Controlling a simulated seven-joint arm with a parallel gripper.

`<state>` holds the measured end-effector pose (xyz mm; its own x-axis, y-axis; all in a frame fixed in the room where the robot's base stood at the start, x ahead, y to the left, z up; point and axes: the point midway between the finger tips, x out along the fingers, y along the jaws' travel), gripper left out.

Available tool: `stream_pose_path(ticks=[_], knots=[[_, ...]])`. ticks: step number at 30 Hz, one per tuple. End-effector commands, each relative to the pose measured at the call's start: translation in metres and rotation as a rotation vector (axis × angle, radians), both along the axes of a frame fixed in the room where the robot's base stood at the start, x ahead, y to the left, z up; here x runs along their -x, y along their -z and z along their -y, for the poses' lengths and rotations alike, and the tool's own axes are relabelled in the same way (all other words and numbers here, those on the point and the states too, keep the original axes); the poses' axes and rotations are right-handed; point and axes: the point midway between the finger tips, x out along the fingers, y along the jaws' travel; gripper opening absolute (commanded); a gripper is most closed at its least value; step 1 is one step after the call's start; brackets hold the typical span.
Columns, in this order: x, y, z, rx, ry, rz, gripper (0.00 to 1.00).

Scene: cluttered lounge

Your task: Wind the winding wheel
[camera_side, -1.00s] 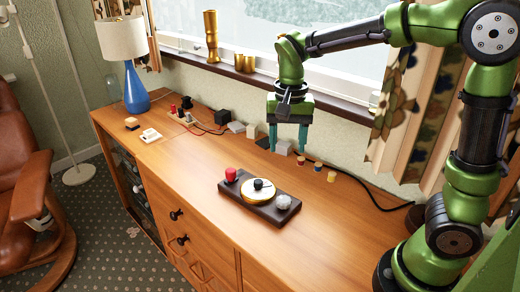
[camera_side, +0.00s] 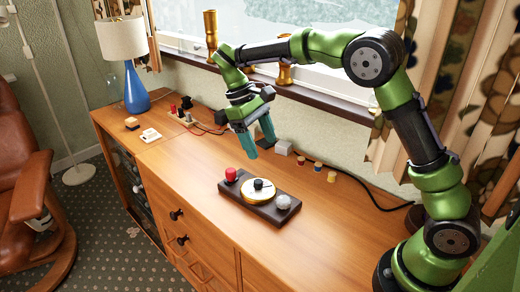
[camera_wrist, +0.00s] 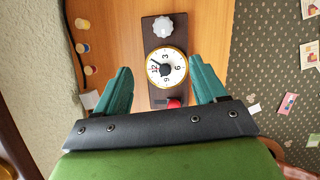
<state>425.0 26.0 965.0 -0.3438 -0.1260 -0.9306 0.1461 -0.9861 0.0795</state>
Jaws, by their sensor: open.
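A dark board (camera_side: 240,201) lies on the wooden cabinet top. It carries a red knob (camera_side: 231,174) at its left end, a round gold-rimmed dial (camera_side: 252,195) with a black centre knob (camera_side: 259,184), and a pale scalloped wheel (camera_side: 283,202) at its right end. In the wrist view the dial face (camera_wrist: 178,73) shows numbers, with the scalloped wheel (camera_wrist: 163,26) at the top and the red knob (camera_wrist: 174,103) at the bottom. The frames do not label the winding wheel. My gripper (camera_side: 262,149) is open and empty, tilted, above and behind the board, touching nothing.
Small coloured pegs (camera_side: 317,166) and a grey box (camera_side: 283,147) stand near the wall behind. A black cable (camera_side: 370,190) runs along the back right. A blue lamp (camera_side: 135,88) stands at the far left. The cabinet top around the board is clear.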

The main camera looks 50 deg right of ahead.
Motion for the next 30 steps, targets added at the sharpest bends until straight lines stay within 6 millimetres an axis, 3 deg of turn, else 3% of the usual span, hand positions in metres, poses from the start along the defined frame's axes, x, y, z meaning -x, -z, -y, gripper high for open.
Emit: stream_pose_path(ticks=[5, 11, 30], knots=[[0.004, -0.007, -0.004, -0.064, -0.130, -0.041, 0.71], [0.011, 0.008, -0.002, -0.072, -0.152, -0.049, 0.71], [0.059, 0.128, 0.012, -0.072, -0.148, -0.047, 0.71]])
